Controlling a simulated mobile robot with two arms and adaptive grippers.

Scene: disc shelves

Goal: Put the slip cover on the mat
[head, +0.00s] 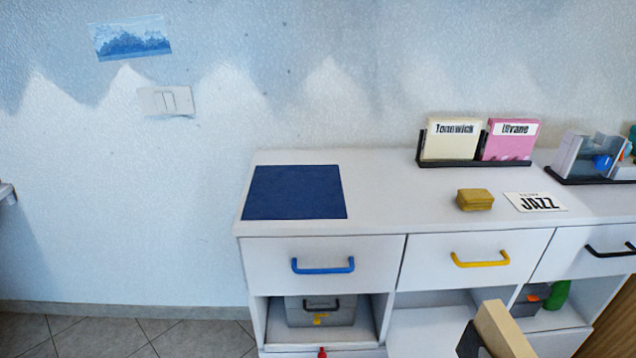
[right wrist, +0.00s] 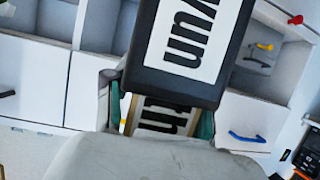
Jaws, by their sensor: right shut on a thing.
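The blue mat (head: 293,192) lies flat at the left end of the white cabinet's top, with nothing on it. My right gripper (right wrist: 160,115) is shut in the right wrist view, its green-padded fingers on either side of the slip cover (right wrist: 190,40). The cover is dark with a white label, partly cut off, and a tan-edged part with more lettering sits between the fingers. In the head view a tan and dark piece of what I hold (head: 505,330) shows at the bottom edge, in front of the cabinet and below its top. My left gripper is out of view.
A black rack (head: 475,163) with cream and pink sleeves stands at the back of the top. Space between mat and stack is free.

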